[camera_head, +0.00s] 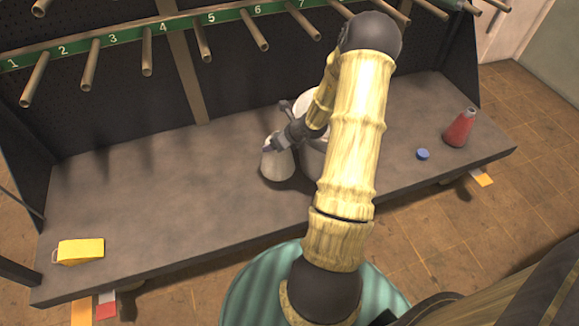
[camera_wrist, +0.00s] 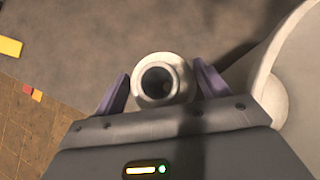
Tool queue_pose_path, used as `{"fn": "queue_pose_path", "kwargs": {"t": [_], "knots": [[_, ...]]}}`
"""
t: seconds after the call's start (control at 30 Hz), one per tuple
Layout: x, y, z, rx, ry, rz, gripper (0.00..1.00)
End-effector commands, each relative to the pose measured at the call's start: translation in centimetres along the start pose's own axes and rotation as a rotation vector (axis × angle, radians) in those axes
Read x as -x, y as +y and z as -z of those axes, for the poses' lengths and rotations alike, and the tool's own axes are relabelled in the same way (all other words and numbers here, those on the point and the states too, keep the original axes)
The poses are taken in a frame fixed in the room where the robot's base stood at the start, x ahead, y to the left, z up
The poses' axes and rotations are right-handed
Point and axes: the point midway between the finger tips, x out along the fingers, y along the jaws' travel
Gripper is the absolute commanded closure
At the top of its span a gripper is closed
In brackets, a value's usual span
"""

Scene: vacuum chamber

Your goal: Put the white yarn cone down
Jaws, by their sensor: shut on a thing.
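The white yarn cone (camera_head: 277,163) is at the middle of the grey bench (camera_head: 150,200), upright, partly hidden by my gripper. In the wrist view the cone's round top with its dark hole (camera_wrist: 162,80) sits between the two purple fingers. My gripper (camera_head: 277,144) is shut on the upper part of the cone. The cone's base looks at or very near the bench top; I cannot tell whether it touches.
A white round container (camera_head: 312,160) stands close to the right of the cone, mostly behind my arm. Numbered pegs (camera_head: 205,42) jut out above the bench.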

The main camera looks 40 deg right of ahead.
Motion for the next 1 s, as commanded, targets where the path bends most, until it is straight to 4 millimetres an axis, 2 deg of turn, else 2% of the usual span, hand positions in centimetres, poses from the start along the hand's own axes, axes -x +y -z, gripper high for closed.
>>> {"fn": "queue_pose_path", "kwargs": {"t": [0.03, 0.2, 0.6, 0.9, 1.0], "knots": [[-1.1, 0.1, 0.9, -0.003, 0.001, -0.002, 0.66], [-3.2, 0.0, 2.7, -0.001, 0.0, -0.001, 0.66], [-3.7, 0.0, 3.1, 0.001, -0.002, 0.0, 0.66], [-6.4, 0.1, 5.4, -0.001, 0.0, -0.001, 0.66], [-6.5, 0.0, 5.5, 0.001, 0.0, 0.0, 0.66]]}}
